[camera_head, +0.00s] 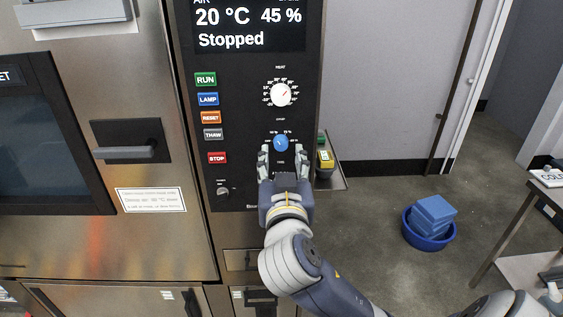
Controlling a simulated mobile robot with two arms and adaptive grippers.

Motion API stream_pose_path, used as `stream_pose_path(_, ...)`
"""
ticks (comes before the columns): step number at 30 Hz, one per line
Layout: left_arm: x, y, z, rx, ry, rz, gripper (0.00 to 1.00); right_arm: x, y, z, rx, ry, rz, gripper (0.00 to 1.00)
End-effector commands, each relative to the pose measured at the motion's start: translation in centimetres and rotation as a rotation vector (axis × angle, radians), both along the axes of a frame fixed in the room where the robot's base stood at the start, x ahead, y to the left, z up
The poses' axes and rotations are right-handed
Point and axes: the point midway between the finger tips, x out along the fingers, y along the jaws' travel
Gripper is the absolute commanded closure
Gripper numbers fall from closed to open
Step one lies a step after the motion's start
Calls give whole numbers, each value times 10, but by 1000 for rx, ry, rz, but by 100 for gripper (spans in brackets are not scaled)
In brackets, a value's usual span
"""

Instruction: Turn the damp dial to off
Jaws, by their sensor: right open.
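The damp dial is the small blue knob (281,143) low on the black control panel (250,180), below the white heat dial (280,95). Its pointer is too small to read surely. My right gripper (283,155) is open in front of the panel, just below the blue knob. One finger is to the lower left of the knob and one to its lower right. I cannot tell whether either finger touches the knob. The gripper hides the panel below the knob. My left gripper is not in view.
Colored buttons, including RUN (206,79) and STOP (217,158), line the panel's left side. The display (245,27) reads 20 °C, 45 %, Stopped. A small side shelf (331,180) holds a yellow item (325,160). A blue tub (428,241) stands on the floor at right.

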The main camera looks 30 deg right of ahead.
Motion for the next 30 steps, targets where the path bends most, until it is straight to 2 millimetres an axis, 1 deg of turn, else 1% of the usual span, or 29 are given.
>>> stream_pose_path(1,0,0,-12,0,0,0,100,3,-1,-5,1,-6,0,54)
stream_pose_path(9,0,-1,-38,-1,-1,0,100,11,-7,-3,-2,-3,5,54)
stream_pose_path(12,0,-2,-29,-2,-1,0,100,22,-14,3,-6,3,3,54)
stream_pose_path(16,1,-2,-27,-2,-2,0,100,31,-19,2,-4,1,3,54)
stream_pose_path(26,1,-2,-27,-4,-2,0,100,34,-21,1,-2,1,6,54)
stream_pose_path(29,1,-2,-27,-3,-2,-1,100,34,-21,1,-2,1,5,75)
stream_pose_path(30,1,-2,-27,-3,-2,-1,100,34,-21,1,-2,1,5,84)
